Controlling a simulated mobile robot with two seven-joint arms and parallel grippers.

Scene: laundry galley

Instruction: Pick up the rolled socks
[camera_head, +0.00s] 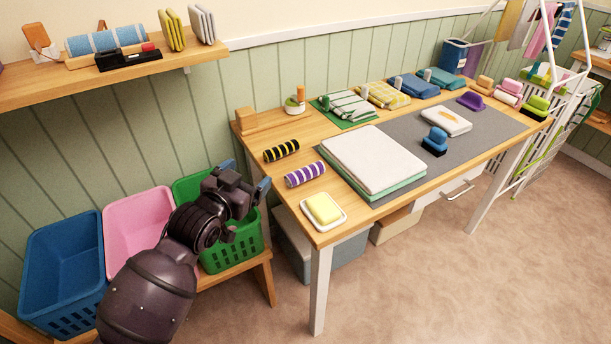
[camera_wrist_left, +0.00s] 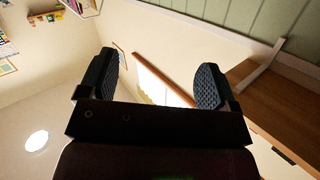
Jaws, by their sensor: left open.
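Two striped rolls that look like rolled socks lie near the left end of the table. One is black and yellow (camera_head: 281,151); the other is purple and white (camera_head: 306,175) and lies closer to the front. My left gripper (camera_head: 248,209) is over the green basket, left of the table edge and apart from both rolls. In the left wrist view its two dark finger pads (camera_wrist_left: 157,82) stand wide apart with nothing between them. That view faces the wall and ceiling and shows no socks. My right gripper is not in view.
The wooden table (camera_head: 280,208) also holds a yellow sponge on a white dish (camera_head: 324,211), a folded white towel (camera_head: 372,159), a wooden block (camera_head: 245,118) and several folded cloths. Blue (camera_head: 62,265), pink (camera_head: 138,222) and green (camera_head: 232,255) baskets stand left. A shelf (camera_head: 100,78) hangs above.

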